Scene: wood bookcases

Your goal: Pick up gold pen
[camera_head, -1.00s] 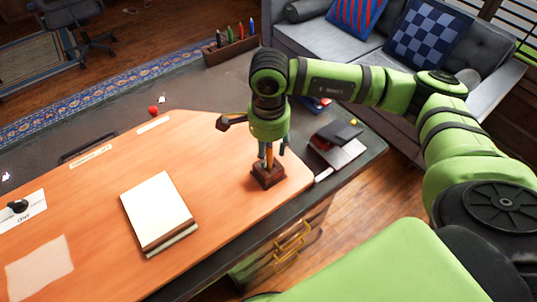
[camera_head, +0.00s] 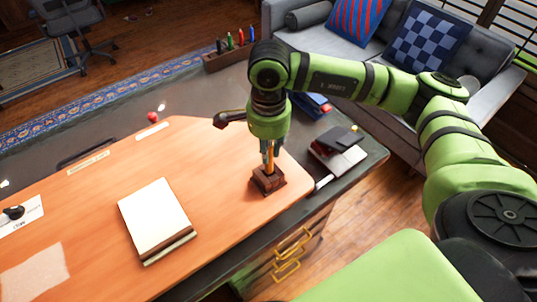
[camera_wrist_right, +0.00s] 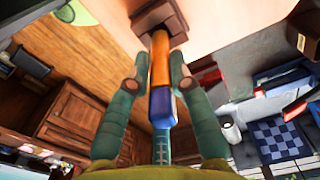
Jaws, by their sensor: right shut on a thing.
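The gold pen (camera_head: 268,160) stands upright in a small dark brown wooden holder (camera_head: 263,186) near the right end of the orange desk mat. In the right wrist view the pen (camera_wrist_right: 160,55) shows an orange-gold part toward the holder (camera_wrist_right: 158,20) and a blue part between my fingers. My right gripper (camera_head: 270,150) points down over the holder and is shut on the pen; its fingers (camera_wrist_right: 159,90) are on either side of it. The pen's lower end is hidden in the holder. My left gripper is not in view.
A pale notebook (camera_head: 156,215) lies on the mat left of the holder. Dark books (camera_head: 338,150) lie to the right. The mat between notebook and holder is clear.

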